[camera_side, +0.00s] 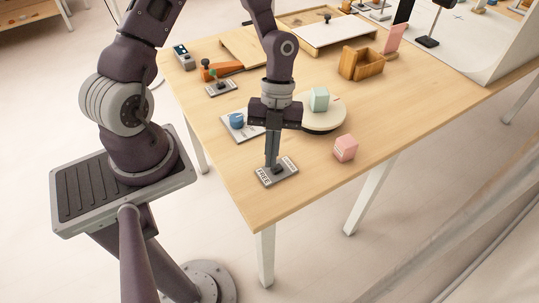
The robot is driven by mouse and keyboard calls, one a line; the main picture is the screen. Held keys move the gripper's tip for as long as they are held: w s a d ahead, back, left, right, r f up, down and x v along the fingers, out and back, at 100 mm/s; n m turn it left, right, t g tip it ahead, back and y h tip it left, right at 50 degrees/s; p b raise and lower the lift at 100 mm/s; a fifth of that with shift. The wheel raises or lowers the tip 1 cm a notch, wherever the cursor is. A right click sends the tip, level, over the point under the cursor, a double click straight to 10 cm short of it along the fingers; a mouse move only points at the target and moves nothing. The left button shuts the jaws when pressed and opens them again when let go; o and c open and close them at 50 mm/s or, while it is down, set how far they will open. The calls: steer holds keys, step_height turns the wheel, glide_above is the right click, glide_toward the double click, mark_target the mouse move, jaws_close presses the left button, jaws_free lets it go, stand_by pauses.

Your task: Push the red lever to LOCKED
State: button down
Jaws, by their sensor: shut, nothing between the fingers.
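My gripper (272,165) points straight down near the front corner of the table, its fingers together. The fingertips are at a small grey plate (268,182) with a pale label at each end. The left label (263,177) seems to read FREE; the right label (289,162) is too small to read. A dark piece shows at the middle of the plate beside the fingertips. No red lever handle can be made out there; the fingers may hide it. Whether the fingertips touch anything cannot be told.
A pink cube (345,148) lies right of my gripper. Behind it, a green cube (319,99) sits on a round turntable (325,120). A blue knob (237,120) on a plate is at left. A dark-knobbed lever plate (221,88) and wooden box (360,64) stand farther back.

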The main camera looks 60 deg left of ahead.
steer(key=shift+w+r+g, duration=0.1)
steer(key=shift+w+g, duration=0.15)
steer(key=shift+g, duration=0.15)
steer(key=shift+w+g, duration=0.75)
steer(key=shift+g, duration=0.05)
steer(key=shift+w+n+g, duration=0.4)
steer(key=shift+w+g, duration=0.65)
steer(key=shift+g, duration=0.15)
steer(key=shift+s+f, duration=0.2)
steer(key=shift+s, duration=0.55)
